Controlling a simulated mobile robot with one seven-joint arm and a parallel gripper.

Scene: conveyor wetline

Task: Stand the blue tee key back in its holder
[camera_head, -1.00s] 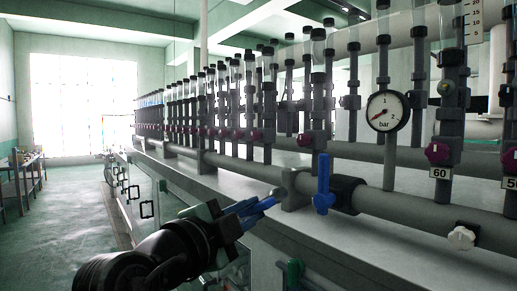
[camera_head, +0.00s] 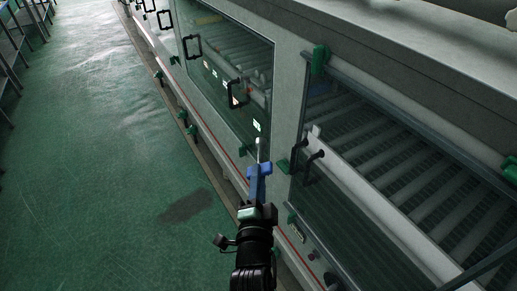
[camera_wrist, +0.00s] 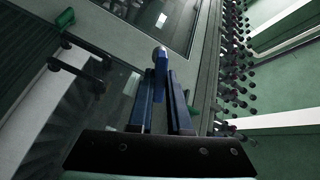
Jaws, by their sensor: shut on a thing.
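My gripper (camera_head: 259,172) has blue fingers and shows at the bottom middle of the head view, pointing away over the floor beside the machine. It is shut on the blue tee key, whose pale metal end (camera_head: 261,147) sticks out past the fingertips. In the wrist view, the key's blue part with a silvery rounded end (camera_wrist: 160,60) stands between the two fingers (camera_wrist: 163,85). The fingers hide much of the key, and its crossbar cannot be made out. I cannot identify the holder in these frames.
The machine front runs along the right, with glass windows (camera_head: 232,75), black handles (camera_head: 236,92) and green latches (camera_head: 319,58). An open bay with rollers (camera_head: 400,165) is at the right. The green floor (camera_head: 110,150) to the left is clear. Shelving stands at the far left.

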